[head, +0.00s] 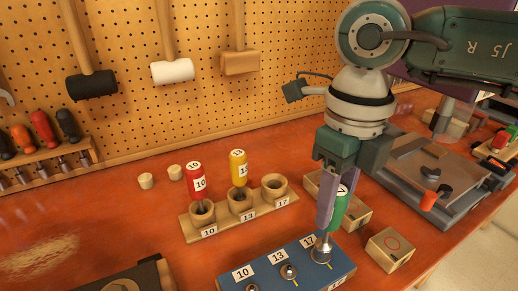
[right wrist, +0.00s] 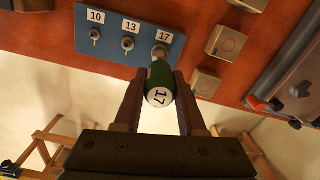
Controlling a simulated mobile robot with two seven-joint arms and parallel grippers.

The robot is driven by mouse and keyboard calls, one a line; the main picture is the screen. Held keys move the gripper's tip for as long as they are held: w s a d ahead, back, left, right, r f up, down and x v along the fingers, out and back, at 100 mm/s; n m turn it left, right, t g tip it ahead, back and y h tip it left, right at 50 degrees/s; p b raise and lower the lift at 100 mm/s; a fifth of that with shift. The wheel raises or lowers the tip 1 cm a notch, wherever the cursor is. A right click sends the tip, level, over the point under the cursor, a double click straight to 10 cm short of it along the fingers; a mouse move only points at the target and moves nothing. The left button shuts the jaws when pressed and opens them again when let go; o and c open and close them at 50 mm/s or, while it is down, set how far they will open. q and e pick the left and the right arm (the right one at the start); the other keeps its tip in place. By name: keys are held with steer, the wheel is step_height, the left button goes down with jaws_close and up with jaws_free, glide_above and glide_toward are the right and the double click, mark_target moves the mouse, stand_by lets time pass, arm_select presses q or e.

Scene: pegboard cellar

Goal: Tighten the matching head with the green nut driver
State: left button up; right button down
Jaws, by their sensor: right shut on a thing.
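The green nut driver (head: 340,213), marked 17, is upright between the fingers of my right gripper (head: 334,208), which is shut on its handle. Its metal shaft points down onto the head labelled 17 at the right end of the blue block (head: 340,272). In the right wrist view the driver (right wrist: 160,82) lines up with that head (right wrist: 160,50); the exact fit at the tip is hidden. The 10 head (right wrist: 96,34) and 13 head (head: 289,270) stand free on the block. My left gripper is out of view.
A wooden rack (head: 222,226) holds the red 10 driver (head: 196,182) and yellow 13 driver (head: 238,168); its 17 hole (head: 274,187) is empty. A wooden block (head: 389,250) stands right of the blue block. A grey vise-like tool (head: 440,170) lies further right.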

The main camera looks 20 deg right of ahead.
steer(key=shift+r+p, duration=2.5)
steer(key=shift+r, duration=0.95)
steer(key=c, duration=1)
jaws_free()
jaws_close()
